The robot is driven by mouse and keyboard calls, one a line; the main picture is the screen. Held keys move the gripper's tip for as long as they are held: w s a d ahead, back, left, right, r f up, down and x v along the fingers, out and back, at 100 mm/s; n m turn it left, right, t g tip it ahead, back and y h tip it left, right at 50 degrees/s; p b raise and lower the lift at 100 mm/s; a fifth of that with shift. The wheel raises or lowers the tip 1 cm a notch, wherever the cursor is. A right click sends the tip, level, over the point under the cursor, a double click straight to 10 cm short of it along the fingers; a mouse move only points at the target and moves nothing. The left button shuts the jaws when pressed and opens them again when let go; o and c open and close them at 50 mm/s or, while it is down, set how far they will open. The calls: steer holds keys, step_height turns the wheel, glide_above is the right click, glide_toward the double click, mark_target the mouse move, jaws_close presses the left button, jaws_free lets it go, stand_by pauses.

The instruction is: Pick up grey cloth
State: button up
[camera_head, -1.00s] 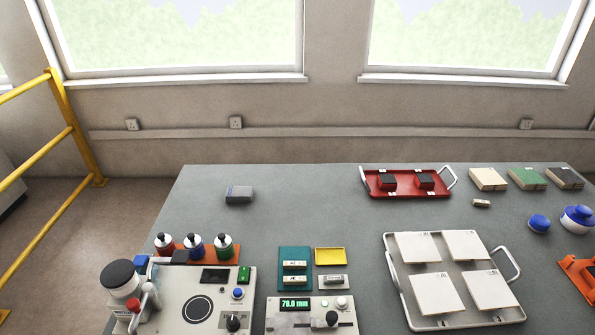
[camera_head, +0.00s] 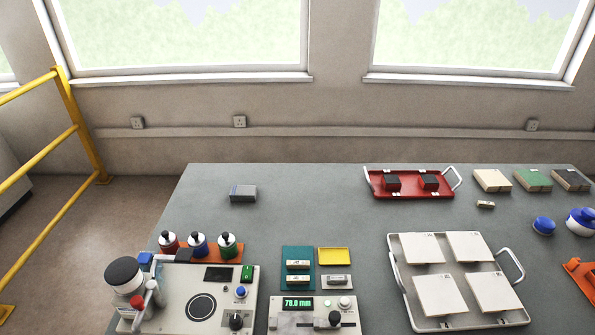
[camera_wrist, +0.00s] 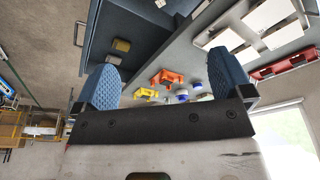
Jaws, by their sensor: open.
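A small folded grey item (camera_head: 243,193), which looks like the grey cloth, lies flat on the left back part of the grey table. Its left part is a bluer shade. I cannot make it out in the wrist view. My gripper (camera_wrist: 163,62) shows only in the wrist view. Its two blue textured fingers are spread wide with nothing held between them. It is away from the grey item, and the head view shows no part of it.
Bottles (camera_head: 198,245) and a test machine (camera_head: 200,308) stand in front of the grey item. A red tray (camera_head: 411,193) and a white tray (camera_head: 413,318) with pale tiles are to the right. The table around the grey item is clear. A yellow railing (camera_head: 80,130) stands at left.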

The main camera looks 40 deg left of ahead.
stand_by(0.3)
